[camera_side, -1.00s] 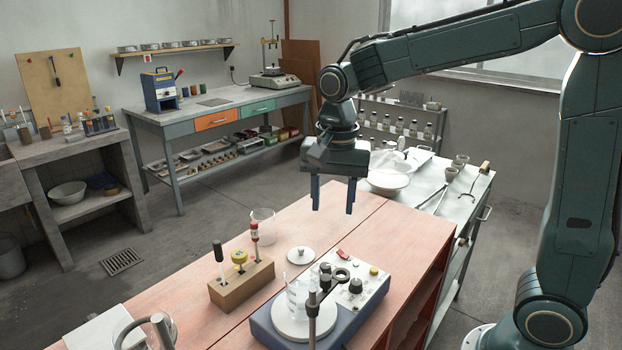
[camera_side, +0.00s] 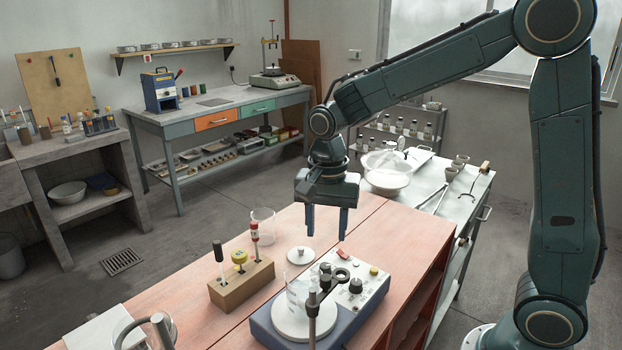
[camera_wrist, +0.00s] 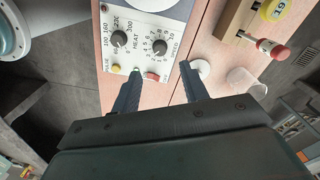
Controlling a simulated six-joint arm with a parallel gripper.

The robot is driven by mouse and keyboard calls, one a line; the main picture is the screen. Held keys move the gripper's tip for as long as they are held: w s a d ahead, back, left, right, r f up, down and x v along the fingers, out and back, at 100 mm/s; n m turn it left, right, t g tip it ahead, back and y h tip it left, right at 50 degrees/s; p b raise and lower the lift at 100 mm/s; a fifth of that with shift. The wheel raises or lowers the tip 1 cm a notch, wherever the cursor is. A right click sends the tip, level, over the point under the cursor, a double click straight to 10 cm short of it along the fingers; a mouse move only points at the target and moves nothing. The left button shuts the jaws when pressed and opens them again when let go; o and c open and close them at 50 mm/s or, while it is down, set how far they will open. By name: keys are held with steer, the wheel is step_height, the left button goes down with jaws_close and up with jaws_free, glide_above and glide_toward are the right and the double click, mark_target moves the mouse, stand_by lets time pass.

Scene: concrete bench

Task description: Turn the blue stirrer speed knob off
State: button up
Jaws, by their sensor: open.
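The blue stirrer (camera_side: 352,330) stands on the pink bench, with a white control panel. Its dark speed knob (camera_wrist: 160,47) sits inside a numbered scale in the wrist view; it also shows in the side view (camera_side: 325,268). The knob's pointer is too small to read surely. The similar HEAT knob (camera_wrist: 119,39) is to its left in the wrist view. My gripper (camera_side: 326,235) is open and empty, pointing down above the panel's back edge, apart from the knobs. In the wrist view, its fingers (camera_wrist: 160,71) lie to either side below the speed knob.
A red switch (camera_side: 343,254) and yellow button (camera_side: 374,271) are on the panel's back edge. A stand with a clamp (camera_side: 313,315) rises before the stirrer. A wooden block (camera_side: 243,288) with tools, a white lid (camera_side: 300,255) and a glass beaker (camera_side: 263,225) are left.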

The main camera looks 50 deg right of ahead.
mark_target(326, 265)
step_height(326, 265, down, 8)
steer(key=shift+f, duration=0.2)
stand_by(0.4)
jaws_close()
